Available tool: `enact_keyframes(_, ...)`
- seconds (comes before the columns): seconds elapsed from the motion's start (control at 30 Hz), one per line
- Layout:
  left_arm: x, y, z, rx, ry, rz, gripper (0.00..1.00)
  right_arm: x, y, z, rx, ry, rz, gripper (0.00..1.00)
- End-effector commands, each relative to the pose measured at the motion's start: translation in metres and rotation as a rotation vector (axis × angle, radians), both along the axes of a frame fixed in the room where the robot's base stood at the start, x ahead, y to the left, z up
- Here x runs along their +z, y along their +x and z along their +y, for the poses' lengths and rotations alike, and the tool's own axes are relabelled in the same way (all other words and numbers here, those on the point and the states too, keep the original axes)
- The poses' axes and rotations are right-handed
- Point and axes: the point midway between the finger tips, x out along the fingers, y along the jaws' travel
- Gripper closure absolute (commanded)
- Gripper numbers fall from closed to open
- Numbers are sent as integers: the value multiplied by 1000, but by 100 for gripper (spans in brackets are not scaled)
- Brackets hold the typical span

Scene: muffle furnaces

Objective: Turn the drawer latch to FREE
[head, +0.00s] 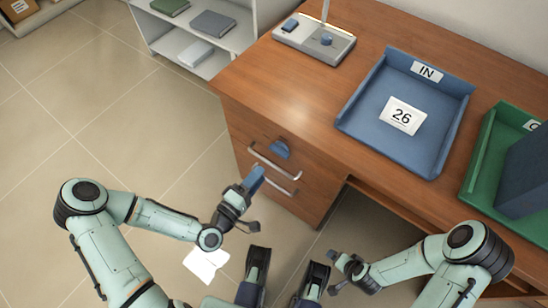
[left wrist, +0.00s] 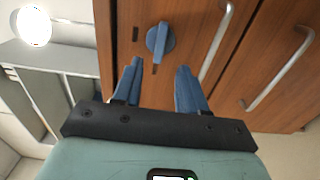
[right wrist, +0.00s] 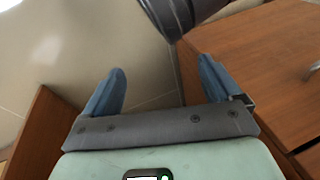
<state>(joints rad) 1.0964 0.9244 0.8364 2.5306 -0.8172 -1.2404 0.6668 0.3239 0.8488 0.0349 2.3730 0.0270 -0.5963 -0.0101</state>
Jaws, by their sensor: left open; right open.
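The drawer latch (head: 280,149) is a blue knob on the desk's wooden drawer front, above the upper drawer handle. In the left wrist view the latch (left wrist: 160,43) has a round base and a raised bar running nearly up and down the picture. Two small dark marks sit beside and below it; no lettering is readable. My left gripper (head: 256,178) is open and empty, just short of the latch. Its blue fingertips (left wrist: 160,65) point at the drawer front, with the latch ahead between their lines. My right gripper (right wrist: 160,63) is open and empty, away from the latch.
Metal drawer handles (head: 270,160) are close to the latch. On the desk (head: 300,105) are a blue IN tray (head: 352,122) with a card marked 26, a green tray (head: 473,172) and a grey lamp base (head: 298,40). A white shelf (head: 160,43) stands behind.

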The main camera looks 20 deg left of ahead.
Motion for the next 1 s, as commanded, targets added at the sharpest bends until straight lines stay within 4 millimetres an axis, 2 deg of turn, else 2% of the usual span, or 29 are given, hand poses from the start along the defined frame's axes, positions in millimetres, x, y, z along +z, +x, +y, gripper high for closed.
enact_keyframes(0.03,-3,12,-5,-3,1,-4,58,-10,7,-5,-10,-11,-16,9)
enact_keyframes(0.2,-1,45,-17,-2,1,-3,58,-20,-11,-5,-7,-4,42,9)
enact_keyframes(0.4,-1,71,-26,-1,2,-1,58,-31,-24,-7,-10,-2,84,9)
enact_keyframes(0.57,0,80,-29,0,1,1,58,-34,-28,-7,-10,0,99,9)
enact_keyframes(0.83,0,81,-30,0,1,1,58,-34,-29,-8,-11,-1,101,9)
enact_keyframes(0.87,0,81,-30,0,2,2,65,-34,-29,-8,-11,-1,101,9)
enact_keyframes(0.9,0,81,-30,0,2,2,78,-34,-29,-8,-11,-1,101,9)
enact_keyframes(0.97,0,81,-30,0,2,2,98,-34,-29,-8,-11,-1,101,9)
enact_keyframes(1.0,0,81,-30,0,1,1,100,-34,-29,-8,-11,-1,101,9)
